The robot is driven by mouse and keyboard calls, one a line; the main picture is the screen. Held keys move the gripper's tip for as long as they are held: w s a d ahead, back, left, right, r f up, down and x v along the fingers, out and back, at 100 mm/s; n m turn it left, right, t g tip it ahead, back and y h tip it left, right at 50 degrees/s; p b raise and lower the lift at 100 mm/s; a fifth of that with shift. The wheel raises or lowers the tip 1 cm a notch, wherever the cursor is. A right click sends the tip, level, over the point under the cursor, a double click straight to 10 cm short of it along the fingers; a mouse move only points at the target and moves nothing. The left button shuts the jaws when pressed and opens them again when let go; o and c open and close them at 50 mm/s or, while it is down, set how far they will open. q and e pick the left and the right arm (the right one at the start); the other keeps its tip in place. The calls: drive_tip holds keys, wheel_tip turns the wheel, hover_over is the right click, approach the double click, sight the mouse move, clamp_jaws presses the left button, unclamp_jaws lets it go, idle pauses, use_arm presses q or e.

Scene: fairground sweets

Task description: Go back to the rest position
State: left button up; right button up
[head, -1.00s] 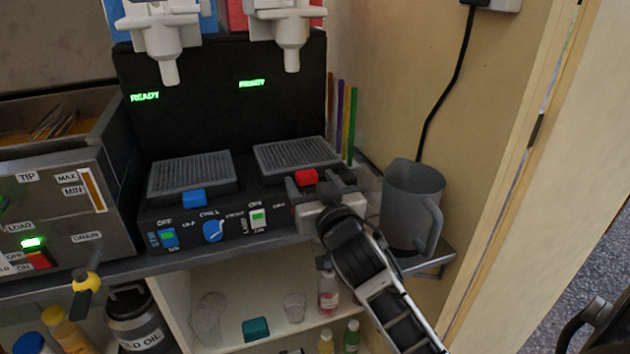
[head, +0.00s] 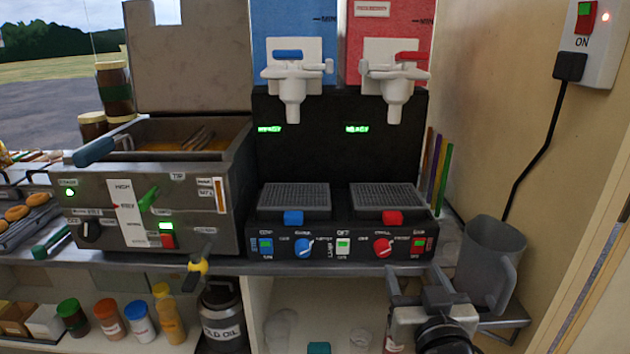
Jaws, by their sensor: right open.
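My right gripper (head: 420,275) is at the lower right of the head view, at the front edge of the counter. Its jaws are open and I see nothing between them. It is below and in front of the slush machine (head: 275,165), apart from its red button (head: 392,217). A grey jug (head: 490,262) stands close to the right of the gripper on the counter's end. My left gripper is not in view.
A fryer (head: 150,200) with a dark-handled basket stands left of the machine. The counter edge (head: 300,267) runs above a shelf with several bottles and an oil drum (head: 222,318). A wall socket (head: 590,40) with a black cable is at the upper right.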

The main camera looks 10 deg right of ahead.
drive_tip(key=s+a+f+n+g+y, duration=0.2)
drive_tip(key=s+a+f+g, duration=0.1)
drive_tip(key=s+f, duration=0.5)
drive_tip(key=s+a+f+n+g+y, duration=0.2)
drive_tip(key=s+a+f, duration=0.4)
drive_tip(key=f, duration=0.7)
drive_tip(key=s+g+y, duration=0.1)
drive_tip(key=s+g, duration=0.1)
drive_tip(key=shift+s+y, duration=0.3)
drive_tip(key=shift+f, duration=0.1)
